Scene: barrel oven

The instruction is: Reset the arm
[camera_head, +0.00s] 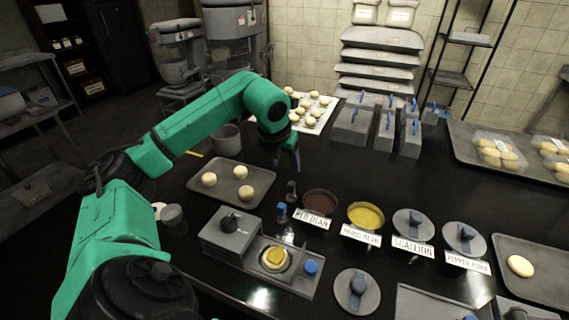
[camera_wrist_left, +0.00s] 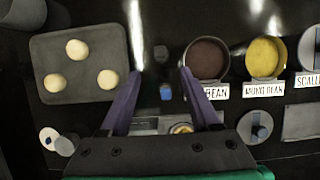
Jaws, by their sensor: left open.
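My left arm reaches in from the left in the head view. Its gripper (camera_head: 286,166) points down over the dark counter, between the dough tray (camera_head: 236,203) and the filling bowls. In the left wrist view the two purple fingers of the left gripper (camera_wrist_left: 159,74) are spread apart with nothing between them. Small dark and blue tools (camera_wrist_left: 165,92) show on the counter in the gap, below the fingers. My right gripper is not in view.
The dough tray holds three dough balls. A red bean bowl (camera_head: 320,202), a yellow mung bean bowl (camera_head: 366,215) and lidded scallion and pepper pork pots stand right. A grey device (camera_head: 232,236) and a filled dough round (camera_head: 275,258) are in front. Grey boxes (camera_head: 353,125) stand behind.

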